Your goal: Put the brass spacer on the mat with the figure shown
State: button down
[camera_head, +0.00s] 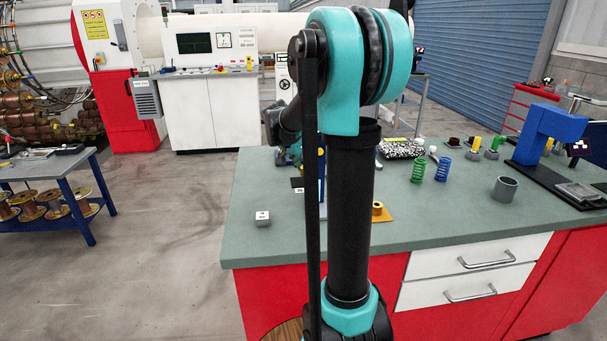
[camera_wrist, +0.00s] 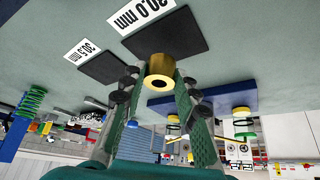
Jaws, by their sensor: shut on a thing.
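In the wrist view my gripper (camera_wrist: 160,82) is shut on the brass spacer (camera_wrist: 159,64), a short yellow ring with a hole facing the camera. Behind the spacer is a dark mat (camera_wrist: 188,30) with a white label (camera_wrist: 142,14) that seems to read 30.0 mm, upside down. A second dark mat (camera_wrist: 104,68) lies left of it with its own label (camera_wrist: 82,50), which I cannot read surely. I cannot tell whether the spacer touches a mat. In the head view my arm hides the gripper and most of the mats.
The bench's front left is mostly clear.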

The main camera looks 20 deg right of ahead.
jog(key=shift+f, duration=1.25)
jog(key=c, duration=1.1)
grip_release()
jog(key=shift+f, duration=0.1)
jog(key=shift+c, duration=0.2)
jog(key=v, duration=1.2)
